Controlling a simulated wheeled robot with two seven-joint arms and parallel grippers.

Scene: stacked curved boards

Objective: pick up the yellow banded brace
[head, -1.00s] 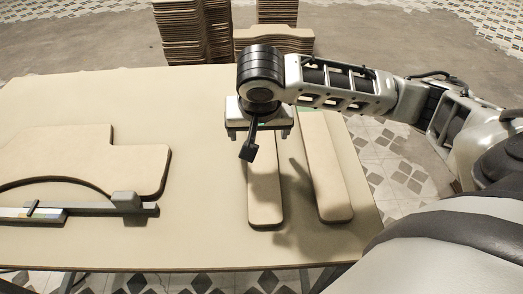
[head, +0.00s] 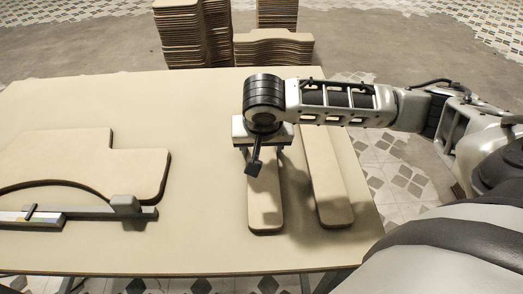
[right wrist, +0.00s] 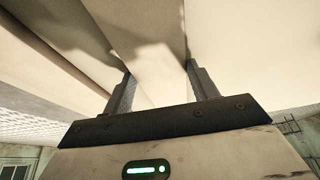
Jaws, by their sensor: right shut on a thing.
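Two narrow tan boards with rounded ends lie side by side on the right of the table in the head view. My right gripper (head: 264,150) is over the left one (head: 265,210) and shut on it. Its near end extends out toward me from under the gripper. In the right wrist view this narrow board (right wrist: 152,60) runs between the two fingers (right wrist: 160,92). The other narrow board (head: 325,185) lies just to its right, apart from it. I see no yellow bands on either board. The gripper hides the far part of the held board. My left gripper is out of view.
A tan table (head: 200,110) carries a wide curved board (head: 100,165) at left, with a grey measuring tool (head: 90,212) in front of it. Stacks of curved boards (head: 190,35) stand on the floor behind the table. The table's middle is clear.

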